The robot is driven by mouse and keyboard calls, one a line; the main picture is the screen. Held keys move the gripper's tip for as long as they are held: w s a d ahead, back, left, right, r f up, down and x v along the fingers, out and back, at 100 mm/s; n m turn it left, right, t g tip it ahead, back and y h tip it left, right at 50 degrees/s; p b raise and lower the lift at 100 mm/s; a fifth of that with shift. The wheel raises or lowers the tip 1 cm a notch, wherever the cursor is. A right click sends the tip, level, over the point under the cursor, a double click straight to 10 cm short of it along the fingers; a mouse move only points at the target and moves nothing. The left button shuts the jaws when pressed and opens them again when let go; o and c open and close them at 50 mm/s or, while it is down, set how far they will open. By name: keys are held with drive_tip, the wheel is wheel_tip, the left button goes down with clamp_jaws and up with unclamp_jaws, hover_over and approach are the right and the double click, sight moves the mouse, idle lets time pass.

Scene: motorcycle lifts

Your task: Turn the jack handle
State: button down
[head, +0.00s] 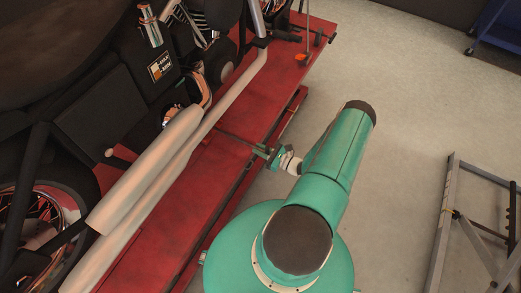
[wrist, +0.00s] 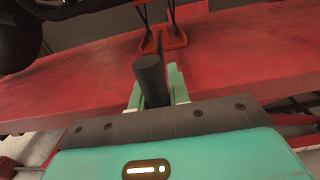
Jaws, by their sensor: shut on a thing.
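The jack handle is a dark round grip (wrist: 150,78) with a thin dark rod behind it in the wrist view. In the head view the thin rod (head: 236,140) reaches from over the red lift to my gripper. My gripper (head: 266,152) is at the lift's near side, with its teal fingers shut on the handle. In the wrist view the gripper (wrist: 156,88) has a finger on each side of the dark grip, whose end points towards the camera. The handle's far end is hard to make out.
The red lift platform (head: 274,93) carries a motorcycle with long pale exhaust pipes (head: 150,170) close to the handle. A metal frame (head: 447,220) stands on the floor at right, and a blue cart (head: 497,25) at top right. The floor (head: 400,120) between is clear.

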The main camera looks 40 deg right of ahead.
drive_tip(key=shift+n, duration=0.3)
drive_tip(key=n, duration=0.4)
drive_tip(key=shift+n, duration=0.3)
drive_tip(key=n, duration=0.5)
drive_tip(key=shift+f+n, duration=0.1)
drive_tip(key=shift+n, duration=0.2)
drive_tip(key=c, duration=0.6)
unclamp_jaws()
